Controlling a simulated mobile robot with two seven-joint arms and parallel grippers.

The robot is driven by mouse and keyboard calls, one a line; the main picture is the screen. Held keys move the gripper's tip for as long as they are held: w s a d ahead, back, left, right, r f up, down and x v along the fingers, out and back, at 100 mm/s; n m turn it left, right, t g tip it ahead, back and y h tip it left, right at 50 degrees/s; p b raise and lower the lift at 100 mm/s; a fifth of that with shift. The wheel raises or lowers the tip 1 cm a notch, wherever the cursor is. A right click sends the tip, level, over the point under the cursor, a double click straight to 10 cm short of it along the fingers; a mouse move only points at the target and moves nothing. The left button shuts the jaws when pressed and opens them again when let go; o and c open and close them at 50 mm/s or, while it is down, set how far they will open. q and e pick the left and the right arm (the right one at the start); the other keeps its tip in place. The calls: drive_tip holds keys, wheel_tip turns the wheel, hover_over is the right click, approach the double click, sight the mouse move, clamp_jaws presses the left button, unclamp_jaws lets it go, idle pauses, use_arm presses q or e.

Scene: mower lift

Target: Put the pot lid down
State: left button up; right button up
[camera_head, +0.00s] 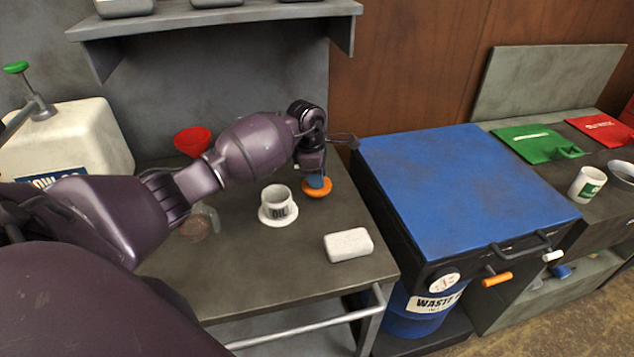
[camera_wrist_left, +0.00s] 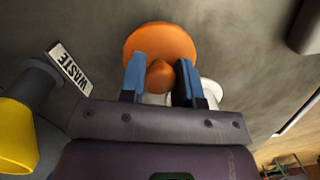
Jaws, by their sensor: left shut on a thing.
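The orange pot lid (camera_head: 317,191) is round with a knob. My left gripper (camera_head: 314,180) is shut on its knob from above; the blue fingertips (camera_wrist_left: 160,85) sit on both sides of the knob in the left wrist view, with the lid's disc (camera_wrist_left: 158,38) beyond. The lid is over the grey bench (camera_head: 235,275), near its back right; I cannot tell whether it touches the bench. My right gripper is not in view.
A white block (camera_head: 348,245) lies at the bench's front right. A red funnel (camera_head: 193,140) is behind my left arm. A blue-topped cabinet (camera_head: 460,180) adjoins on the right. A WASTE label (camera_wrist_left: 70,67) and a yellow object (camera_wrist_left: 17,137) show in the wrist view. The front middle bench is clear.

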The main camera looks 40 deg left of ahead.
use_arm(q)
wheel_tip(320, 180, down, 2)
drive_tip(key=shift+f, duration=0.1)
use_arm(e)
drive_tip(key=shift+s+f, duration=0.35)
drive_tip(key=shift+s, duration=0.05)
